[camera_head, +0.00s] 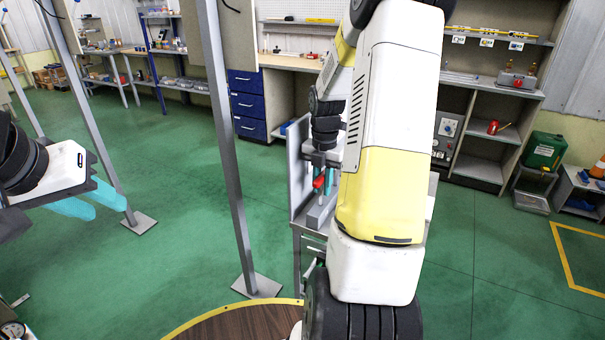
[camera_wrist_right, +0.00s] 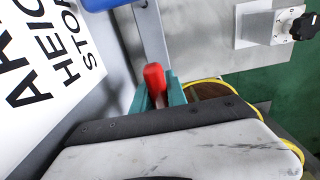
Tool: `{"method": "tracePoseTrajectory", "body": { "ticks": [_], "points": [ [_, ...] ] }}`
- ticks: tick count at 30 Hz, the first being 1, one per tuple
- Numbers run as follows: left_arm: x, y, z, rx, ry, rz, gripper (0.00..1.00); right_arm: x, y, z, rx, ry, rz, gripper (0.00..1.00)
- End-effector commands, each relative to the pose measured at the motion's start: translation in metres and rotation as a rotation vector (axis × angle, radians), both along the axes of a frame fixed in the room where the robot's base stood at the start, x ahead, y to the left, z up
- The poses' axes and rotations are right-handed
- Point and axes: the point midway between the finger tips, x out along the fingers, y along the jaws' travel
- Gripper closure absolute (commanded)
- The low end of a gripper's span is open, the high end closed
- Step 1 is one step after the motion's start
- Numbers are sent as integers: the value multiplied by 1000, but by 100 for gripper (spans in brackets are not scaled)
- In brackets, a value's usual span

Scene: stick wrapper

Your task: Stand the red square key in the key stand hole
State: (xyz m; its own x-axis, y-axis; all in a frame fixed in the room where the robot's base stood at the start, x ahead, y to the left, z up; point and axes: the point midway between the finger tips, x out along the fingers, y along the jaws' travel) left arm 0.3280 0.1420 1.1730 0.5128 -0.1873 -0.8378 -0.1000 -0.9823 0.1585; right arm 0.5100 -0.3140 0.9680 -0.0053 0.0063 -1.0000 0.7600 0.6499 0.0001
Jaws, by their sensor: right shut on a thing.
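The red key (camera_head: 319,182) is held between the teal fingers of my right gripper (camera_head: 324,180) in the head view. In the right wrist view its rounded red end (camera_wrist_right: 155,78) shows between the fingers of my right gripper (camera_wrist_right: 158,95), which is shut on it. A grey block (camera_head: 318,214), perhaps the key stand, lies below the gripper on the workstation. No hole can be made out, and whether the key touches the block cannot be told. My left gripper (camera_head: 98,206) is at the far left, empty, its teal fingers apart, over the floor.
A grey upright panel (camera_head: 296,165) stands close left of my right gripper. A white sign with black lettering (camera_wrist_right: 50,55) and a panel with a black knob (camera_wrist_right: 275,25) show in the right wrist view. A grey post (camera_head: 226,140) stands left of the workstation.

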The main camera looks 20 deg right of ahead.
Motion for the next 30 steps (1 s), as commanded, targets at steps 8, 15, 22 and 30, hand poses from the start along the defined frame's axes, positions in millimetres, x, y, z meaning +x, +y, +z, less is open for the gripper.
{"method": "tracePoseTrajectory", "body": {
  "ticks": [8, 15, 22, 30],
  "points": [
    [0, 0, 0, 0, 0, 0, 64, 0, 0, -3, 0, 0, 0, 100],
    [0, 0, 0, 0, 0, 0, 64, 0, 0, -3, 0, 0, 0, 69],
    [0, 0, 0, 0, 0, 0, 64, 0, 0, -3, 0, 0, 0, 57],
    [0, 0, 0, 0, 0, 0, 64, 0, 0, 5, -1, -1, -1, 57]
  ]
}}
